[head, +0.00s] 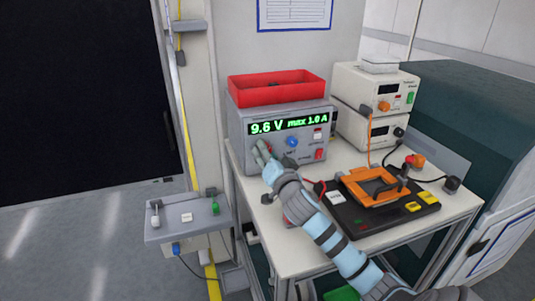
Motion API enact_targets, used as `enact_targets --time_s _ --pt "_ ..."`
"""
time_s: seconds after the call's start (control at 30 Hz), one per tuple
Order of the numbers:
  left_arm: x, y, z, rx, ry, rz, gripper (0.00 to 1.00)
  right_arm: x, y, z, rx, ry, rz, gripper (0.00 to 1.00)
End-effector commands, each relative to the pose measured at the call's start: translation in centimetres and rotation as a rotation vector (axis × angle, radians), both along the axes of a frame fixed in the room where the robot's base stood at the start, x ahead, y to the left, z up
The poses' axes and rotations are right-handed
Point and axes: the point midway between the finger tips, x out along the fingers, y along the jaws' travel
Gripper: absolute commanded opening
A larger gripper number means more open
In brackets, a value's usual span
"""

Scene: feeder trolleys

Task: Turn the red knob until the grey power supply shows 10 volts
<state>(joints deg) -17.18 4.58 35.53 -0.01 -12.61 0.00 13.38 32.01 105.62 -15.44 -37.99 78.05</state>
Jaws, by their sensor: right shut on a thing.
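The grey power supply (238,150) stands at the left end of the table, and its green display (288,124) reads 9.6 V max 1.0 A. My right gripper (262,150) is at the left part of its front panel, shut on the red knob (267,144). The fingers hide most of the knob. A blue knob (292,141) sits just right of the fingers, and a red switch (319,154) is at the panel's lower right. My left gripper is not in view.
A red tray (277,95) lies on top of the power supply. Two cream instruments (372,87) are stacked to the right. A black board with an orange frame (352,184) lies on the table beside my right forearm, with cables around it. A grey wall shelf (168,232) is at left.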

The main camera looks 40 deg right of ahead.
Motion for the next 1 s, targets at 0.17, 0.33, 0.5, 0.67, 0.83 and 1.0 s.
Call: enact_targets --time_s 0.17,0.33,0.5,0.67,0.83,1.0 --pt "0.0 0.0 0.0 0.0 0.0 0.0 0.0 0.0 0.0 -0.3 0.004 0.007 -0.001 0.03" --pt "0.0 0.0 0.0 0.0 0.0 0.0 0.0 0.0 0.0 -0.2 0.002 0.005 -0.001 0.51" --pt "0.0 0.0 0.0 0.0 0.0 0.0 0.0 0.0 0.0 -0.1 0.0 0.003 -0.001 0.51" --pt "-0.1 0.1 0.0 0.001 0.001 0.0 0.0 -0.7 0.2 -0.1 -0.003 0.003 0.0 0.51" --pt "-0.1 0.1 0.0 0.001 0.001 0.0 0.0 -4.3 1.5 -0.2 -0.005 0.005 0.002 0.51" --pt "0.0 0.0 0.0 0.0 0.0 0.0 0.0 -8.7 3.1 -0.2 -0.003 0.007 0.003 0.51"
